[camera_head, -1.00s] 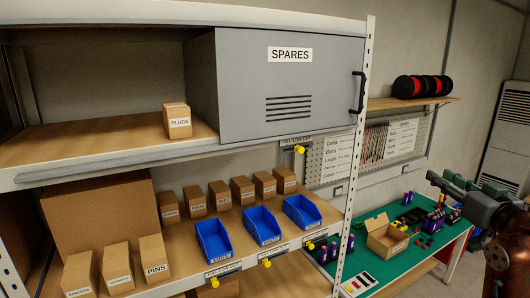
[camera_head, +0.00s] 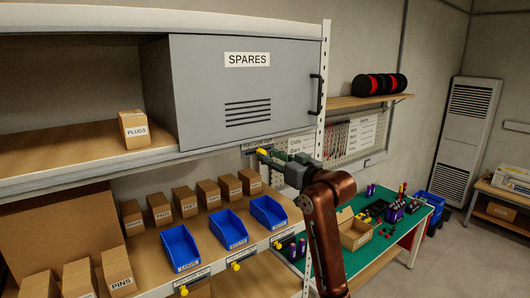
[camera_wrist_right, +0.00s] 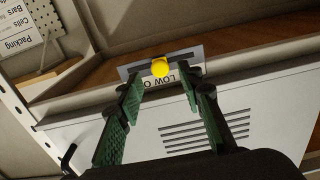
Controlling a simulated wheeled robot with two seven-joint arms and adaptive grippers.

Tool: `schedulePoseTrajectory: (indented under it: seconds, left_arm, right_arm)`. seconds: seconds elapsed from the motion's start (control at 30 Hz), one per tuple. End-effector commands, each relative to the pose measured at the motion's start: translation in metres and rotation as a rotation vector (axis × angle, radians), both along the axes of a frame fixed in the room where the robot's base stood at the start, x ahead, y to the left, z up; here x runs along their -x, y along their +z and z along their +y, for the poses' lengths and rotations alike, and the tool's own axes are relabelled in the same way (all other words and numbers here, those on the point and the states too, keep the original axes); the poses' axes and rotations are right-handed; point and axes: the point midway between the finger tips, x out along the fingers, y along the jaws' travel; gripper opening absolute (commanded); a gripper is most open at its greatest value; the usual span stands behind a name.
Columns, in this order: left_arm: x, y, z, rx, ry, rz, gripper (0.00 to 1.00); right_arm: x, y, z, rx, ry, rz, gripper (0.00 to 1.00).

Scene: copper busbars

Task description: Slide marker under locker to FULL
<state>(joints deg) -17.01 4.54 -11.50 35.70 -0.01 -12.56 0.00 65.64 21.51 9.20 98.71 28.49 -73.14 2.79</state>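The yellow marker (camera_head: 262,153) sits on a grey rail under the SPARES locker (camera_head: 245,90). In the wrist view, which is upside down, the marker (camera_wrist_right: 160,67) stands before a white label (camera_wrist_right: 160,82) reading "LOW O"; the rest of the label is hidden by my fingers. My right gripper (camera_head: 276,157) is at the marker from the right in the head view. In the wrist view its green fingers (camera_wrist_right: 160,88) are spread, one on each side of the marker, with gaps between. I cannot tell any contact. My left gripper is out of view.
Below, a shelf holds blue bins (camera_head: 228,228) with similar yellow markers (camera_head: 236,265) on its front edge, and several cardboard boxes (camera_head: 185,200). The locker's black handle (camera_head: 316,95) is above my right arm. A green table (camera_head: 382,245) with tools stands to the right.

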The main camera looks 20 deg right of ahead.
Motion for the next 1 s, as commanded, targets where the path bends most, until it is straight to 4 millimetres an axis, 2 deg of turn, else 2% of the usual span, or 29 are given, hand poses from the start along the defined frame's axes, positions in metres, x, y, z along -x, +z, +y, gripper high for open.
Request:
schedulePoseTrajectory:
  seconds: [0.2,0.5,1.0]
  left_arm:
    - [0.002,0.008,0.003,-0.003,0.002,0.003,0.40]
    - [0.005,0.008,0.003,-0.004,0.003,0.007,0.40]
    - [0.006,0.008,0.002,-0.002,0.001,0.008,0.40]
  right_arm:
    - [-0.020,0.001,0.008,-0.001,0.002,0.001,0.34]
    - [-0.022,0.000,0.009,0.000,0.002,-0.001,0.34]
    - [-0.022,0.000,0.009,-0.001,0.001,0.000,0.00]
